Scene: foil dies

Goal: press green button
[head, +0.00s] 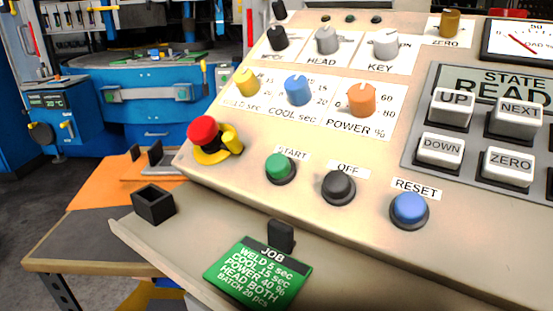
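The green button (280,167) is a round cap in a dark collar on the sloped beige control panel (240,178), under a label reading START. It stands left of the black OFF button (338,186) and the blue RESET button (408,208). Nothing covers it. Neither of my grippers shows in the head view.
A red emergency knob (204,131) with a yellow guard (214,156) sits left of the green button. Coloured dials and white keys fill the panel above and right. A green job card (258,274) leans on the ledge below, near a small black open box (153,204).

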